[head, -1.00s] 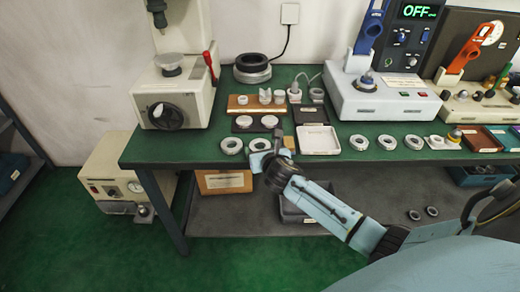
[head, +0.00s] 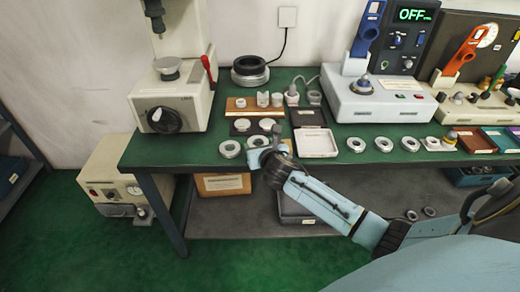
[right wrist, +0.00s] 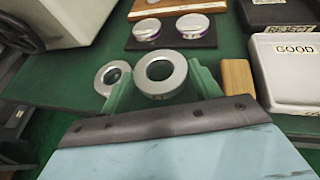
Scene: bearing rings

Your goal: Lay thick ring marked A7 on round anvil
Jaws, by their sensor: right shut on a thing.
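My right gripper (head: 262,149) is at the front edge of the green bench, shut on a grey metal ring. In the right wrist view the ring (right wrist: 160,74) sits between the green fingers of the gripper (right wrist: 160,88). I cannot read any marking on it, nor tell for sure whether it is clear of the bench. The round anvil (head: 168,66) is a grey disc on top of the off-white machine at the left of the bench; nothing lies on it. My left gripper is not in view.
Another ring (head: 230,149) lies just left of the held one. Behind are a dark plate with two pale discs (right wrist: 146,28) and a wooden block with small pieces (head: 240,107). A white GOOD tray (head: 316,143) stands to the right. More rings (head: 383,144) lie further right.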

